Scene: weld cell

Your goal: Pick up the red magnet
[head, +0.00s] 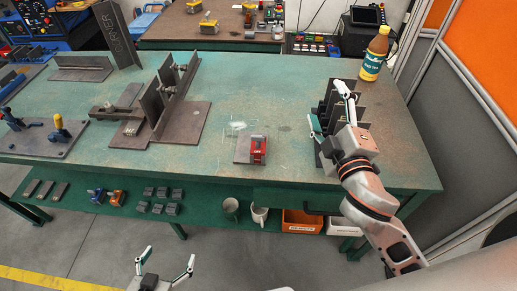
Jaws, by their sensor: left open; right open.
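The red magnet (259,150) stands on a small flat metal plate (243,151) near the front middle of the green table. Nothing touches it from my side. My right gripper (327,104) is open, over the dark slotted rack to the right of the magnet and apart from it. Whether its fingers touch the rack I cannot tell. My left gripper (167,258) is open and empty, low in front of the table, over the floor, left of and well below the magnet.
The dark rack (363,114) stands at the right of the green table (226,92). A brown bottle (375,55) is behind it. A welded steel fixture (181,115) stands left of the magnet. The tabletop between the fixture and rack is mostly clear. A lower shelf holds mugs and bins.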

